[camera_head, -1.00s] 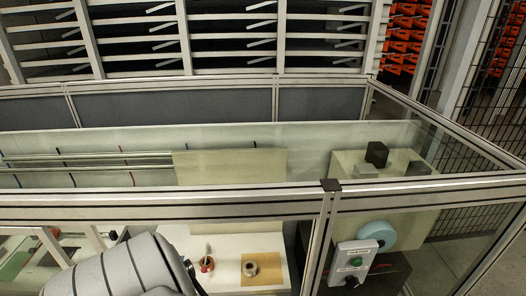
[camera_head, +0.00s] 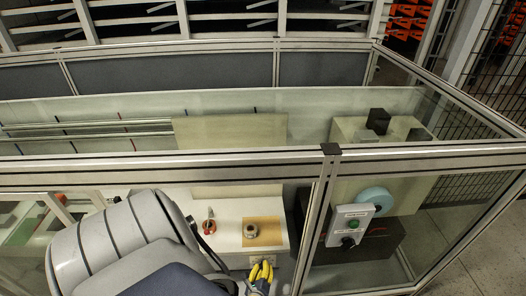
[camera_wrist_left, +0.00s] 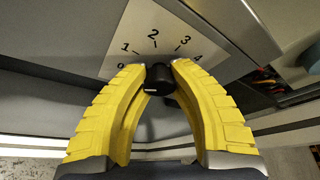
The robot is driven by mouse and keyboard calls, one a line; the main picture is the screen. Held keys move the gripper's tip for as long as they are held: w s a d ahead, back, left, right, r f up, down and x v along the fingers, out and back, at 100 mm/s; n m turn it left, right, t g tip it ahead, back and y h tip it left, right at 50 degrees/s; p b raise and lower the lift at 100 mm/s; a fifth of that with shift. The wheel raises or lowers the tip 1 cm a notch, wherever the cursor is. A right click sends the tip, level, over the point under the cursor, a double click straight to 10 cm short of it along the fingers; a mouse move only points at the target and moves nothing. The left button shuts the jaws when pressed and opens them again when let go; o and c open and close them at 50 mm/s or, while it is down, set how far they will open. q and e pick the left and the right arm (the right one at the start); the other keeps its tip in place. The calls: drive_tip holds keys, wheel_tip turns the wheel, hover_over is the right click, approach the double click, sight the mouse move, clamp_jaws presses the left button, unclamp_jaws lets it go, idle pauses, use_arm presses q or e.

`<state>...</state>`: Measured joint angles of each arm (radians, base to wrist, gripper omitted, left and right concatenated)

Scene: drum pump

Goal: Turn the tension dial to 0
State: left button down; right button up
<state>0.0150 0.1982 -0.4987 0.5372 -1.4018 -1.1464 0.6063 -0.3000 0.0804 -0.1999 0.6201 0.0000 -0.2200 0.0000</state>
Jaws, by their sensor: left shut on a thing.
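The tension dial is a black round knob (camera_wrist_left: 160,88) in front of a white scale plate (camera_wrist_left: 152,30) marked 0 to 4, seen in the left wrist view. A short white mark shows on the knob's near face; I cannot tell which number the dial is set to. My left gripper (camera_wrist_left: 160,72) has its two yellow fingers shut on the knob, one tip on each side. In the head view my left gripper (camera_head: 262,271) is low in the middle, at the front of the white worktop, and hides the knob there. My right gripper is not in view.
A metal ring part (camera_head: 251,231) on a tan pad and a red-orange roll (camera_head: 208,226) sit on the worktop. A frame rail (camera_head: 230,165) crosses above.

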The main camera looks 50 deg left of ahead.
use_arm(q)
drive_tip(key=shift+d+n, duration=0.1)
drive_tip(key=shift+n, duration=0.4)
idle(0.3)
drive_tip(key=c, duration=1)
unclamp_jaws()
drive_tip(key=shift+s, duration=0.1)
drive_tip(key=shift+v, duration=5.9)
drive_tip(key=shift+s+f, duration=0.1)
drive_tip(key=shift+f, duration=0.05)
